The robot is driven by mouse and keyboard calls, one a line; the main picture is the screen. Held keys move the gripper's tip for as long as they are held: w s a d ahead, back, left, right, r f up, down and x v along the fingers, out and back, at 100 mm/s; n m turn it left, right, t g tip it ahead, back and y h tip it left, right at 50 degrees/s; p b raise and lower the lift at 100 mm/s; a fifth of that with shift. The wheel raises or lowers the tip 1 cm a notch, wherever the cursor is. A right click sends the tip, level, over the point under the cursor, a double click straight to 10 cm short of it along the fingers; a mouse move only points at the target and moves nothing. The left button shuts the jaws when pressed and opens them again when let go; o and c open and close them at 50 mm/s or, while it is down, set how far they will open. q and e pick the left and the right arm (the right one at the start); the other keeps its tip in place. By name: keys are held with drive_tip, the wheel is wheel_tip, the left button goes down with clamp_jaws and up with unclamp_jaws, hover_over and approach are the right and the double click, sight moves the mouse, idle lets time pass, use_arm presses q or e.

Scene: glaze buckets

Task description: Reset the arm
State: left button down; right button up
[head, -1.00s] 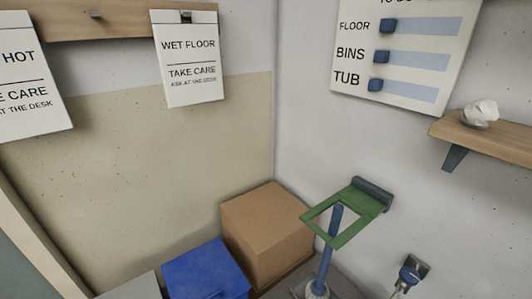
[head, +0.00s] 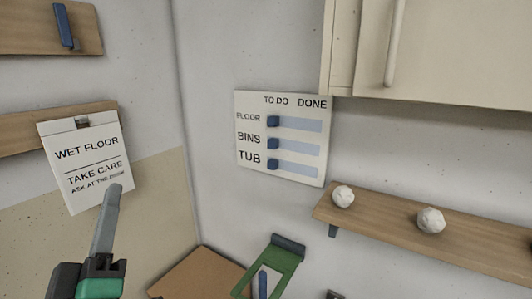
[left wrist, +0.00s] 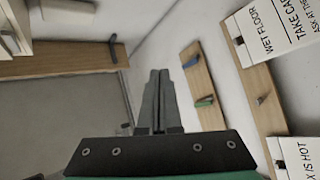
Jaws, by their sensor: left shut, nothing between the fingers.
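My left gripper (head: 115,195) is at the lower left of the head view, pointing up, with its grey fingers in front of the lower right part of the WET FLOOR sign (head: 84,150). In the left wrist view its fingers (left wrist: 158,78) are together and hold nothing. The sign hangs by a clip on a wooden rail and also shows at the upper right of the left wrist view (left wrist: 275,30). My right gripper is in neither view.
A TO DO/DONE board (head: 282,138) with blue sliders hangs on the wall. A shelf (head: 450,222) holds white crumpled balls (head: 431,220). A cabinet (head: 450,50) is at upper right. A green frame (head: 272,268) and a cardboard box (head: 200,272) stand below.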

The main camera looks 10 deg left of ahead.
use_arm(q)
drive_tip(key=s+d+r+m+t+h, duration=0.3)
drive_tip(key=s+d+r+m+h, duration=0.15)
drive_tip(key=r+m+h, duration=0.2)
drive_tip(key=s+d+r+m+t+h, duration=0.2)
drive_tip(key=s+d+r+m+h, duration=0.2)
drive_tip(key=d+r+m+h, duration=0.3)
wheel_tip(320, 180, up, 38)
drive_tip(key=a+m+y+p, duration=0.1)
drive_tip(key=p, duration=3.7)
drive_tip(key=shift+w+m+p, duration=0.35)
drive_tip(key=shift+w+p, duration=0.05)
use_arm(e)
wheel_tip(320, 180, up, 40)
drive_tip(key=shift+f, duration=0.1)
use_arm(q)
drive_tip(key=shift+a+r, duration=0.1)
